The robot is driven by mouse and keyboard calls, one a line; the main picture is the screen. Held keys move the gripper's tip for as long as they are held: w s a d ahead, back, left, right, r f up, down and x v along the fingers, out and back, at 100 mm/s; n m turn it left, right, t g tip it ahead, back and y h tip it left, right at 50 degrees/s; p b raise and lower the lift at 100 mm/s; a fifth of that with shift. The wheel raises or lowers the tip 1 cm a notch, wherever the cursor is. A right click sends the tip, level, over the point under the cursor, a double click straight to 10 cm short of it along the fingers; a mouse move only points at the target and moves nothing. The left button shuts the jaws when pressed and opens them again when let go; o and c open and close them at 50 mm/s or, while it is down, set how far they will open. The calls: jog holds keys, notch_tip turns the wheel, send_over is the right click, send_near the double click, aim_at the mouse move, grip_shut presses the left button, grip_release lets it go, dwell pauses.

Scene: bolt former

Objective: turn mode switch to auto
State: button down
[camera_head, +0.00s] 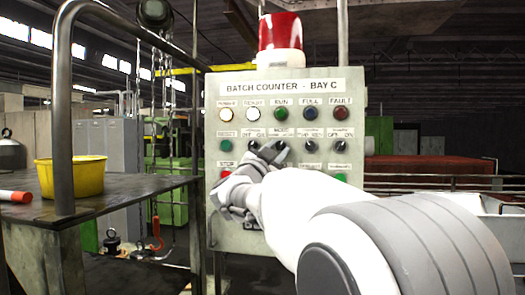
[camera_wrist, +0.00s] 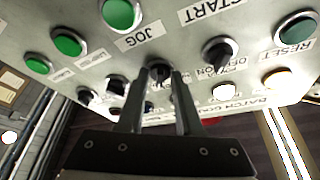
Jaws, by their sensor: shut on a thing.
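The mode switch is a small black rotary knob (camera_wrist: 160,72) on the grey control panel (camera_head: 358,105). In the wrist view, which shows the panel upside down, it sits between my two fingertips. My gripper (camera_wrist: 158,82) is shut on it, one finger on either side. In the head view my gripper (camera_head: 270,153) is at the panel's middle row and hides most of the knob. The small labels above that row are too blurred to read surely, and I cannot tell which way the knob points.
Another black knob (camera_wrist: 218,52) is beside the held one, and several more knobs and buttons crowd the panel. A red beacon (camera_head: 280,38) tops it. At left are a metal table (camera_head: 120,188) with a yellow bucket (camera_head: 78,177) and an upright rail (camera_head: 64,120).

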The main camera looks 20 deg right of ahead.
jog(key=c, duration=0.6)
grip_release()
jog(key=shift+o, duration=0.2)
jog(key=b+v, duration=0.2)
jog(key=v, duration=1.5)
jog(key=shift+a, duration=0.15)
